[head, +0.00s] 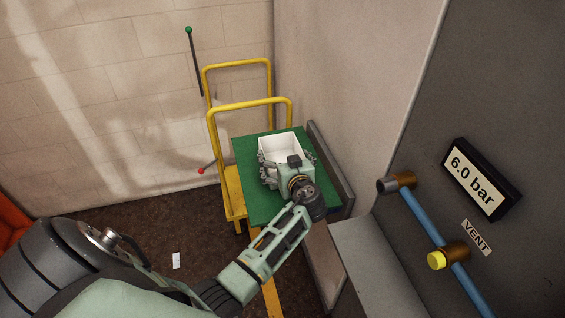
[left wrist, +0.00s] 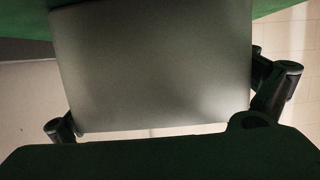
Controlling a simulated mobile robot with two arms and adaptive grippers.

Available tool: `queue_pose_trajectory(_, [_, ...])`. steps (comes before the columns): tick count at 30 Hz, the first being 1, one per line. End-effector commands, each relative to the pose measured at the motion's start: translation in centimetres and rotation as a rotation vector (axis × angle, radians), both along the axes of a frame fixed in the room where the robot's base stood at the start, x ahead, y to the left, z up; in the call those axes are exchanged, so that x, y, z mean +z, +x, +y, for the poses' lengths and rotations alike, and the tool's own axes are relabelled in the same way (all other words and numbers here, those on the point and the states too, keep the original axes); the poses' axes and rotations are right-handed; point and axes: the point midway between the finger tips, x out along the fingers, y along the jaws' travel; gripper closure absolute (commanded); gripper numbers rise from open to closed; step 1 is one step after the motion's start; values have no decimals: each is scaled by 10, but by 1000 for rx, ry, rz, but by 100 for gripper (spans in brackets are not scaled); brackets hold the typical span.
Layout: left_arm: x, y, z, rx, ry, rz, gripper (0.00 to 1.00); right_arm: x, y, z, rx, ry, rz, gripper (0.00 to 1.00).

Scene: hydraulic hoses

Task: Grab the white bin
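The white bin (head: 283,146) is a small open-topped box, upright on the green top (head: 247,150) of a stand. My left gripper (head: 284,163) is at the bin's near side, with its fingers along the left and right sides. In the left wrist view the bin's wall (left wrist: 150,65) shows grey and fills the middle. One finger of my left gripper (left wrist: 165,105) shows at each side of the bin, very close to its edges. I cannot tell whether both fingers press on it. The bin's near side is partly hidden by my gripper. My right gripper is not in view.
A grey panel with a blue hose (head: 428,228), a yellow-capped fitting (head: 437,260) and a "6.0 bar" display (head: 478,180) is at right.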

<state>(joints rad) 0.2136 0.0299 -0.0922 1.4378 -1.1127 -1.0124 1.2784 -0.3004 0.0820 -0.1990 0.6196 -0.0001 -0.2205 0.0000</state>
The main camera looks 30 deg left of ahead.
Motion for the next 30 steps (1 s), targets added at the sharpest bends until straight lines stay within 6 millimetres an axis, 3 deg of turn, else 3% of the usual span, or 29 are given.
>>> queue_pose_trajectory(10, [0,0,0,0,-1,1,38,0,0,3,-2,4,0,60])
queue_pose_trajectory(19, [5,1,-1,0,-2,-4,38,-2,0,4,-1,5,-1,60])
queue_pose_trajectory(30, [73,0,-1,0,-3,-8,38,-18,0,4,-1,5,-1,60])
